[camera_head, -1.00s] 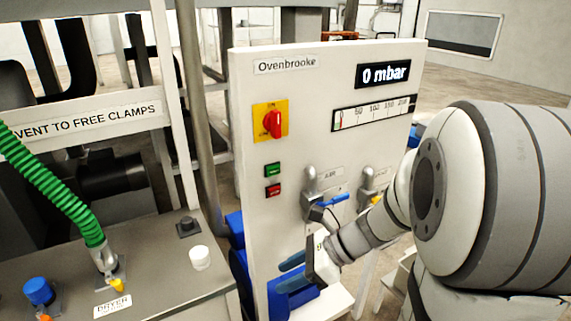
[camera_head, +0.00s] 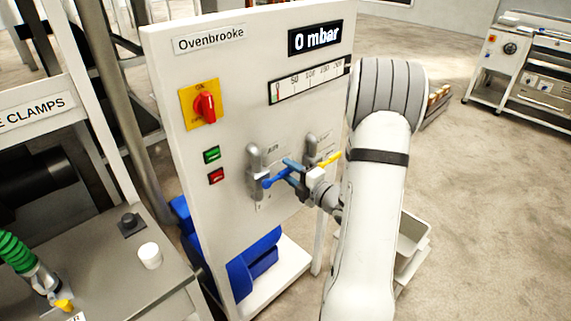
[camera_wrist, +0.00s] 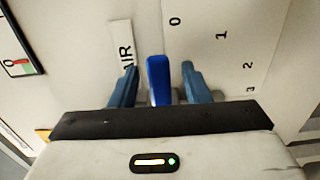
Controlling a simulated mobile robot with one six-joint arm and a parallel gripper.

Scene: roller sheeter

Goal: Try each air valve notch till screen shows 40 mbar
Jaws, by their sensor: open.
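The control panel (camera_head: 235,110) marked "Ovenbrooke" has a black screen (camera_head: 316,37) reading "0 mbar". The air valve (camera_head: 256,170) is a grey pipe fitting on its front with a bright blue lever handle (camera_head: 274,180). My gripper (camera_head: 289,172) is at this handle, with its arm coming from the right. In the wrist view, the blue handle (camera_wrist: 158,80) stands between the two darker blue fingers of my gripper (camera_wrist: 158,68). A gap shows on each side of it. The notch marks 0 (camera_wrist: 175,22), 1, 2 and 3 curve away to the right. The "AIR" label (camera_wrist: 122,55) is partly hidden.
A second valve with a yellow handle (camera_head: 329,160) sits just right of the air valve, close to my gripper. A red rotary switch (camera_head: 205,107) and green and red buttons are on the panel's left. A grey bench (camera_head: 110,270) stands at left. Open floor lies at right.

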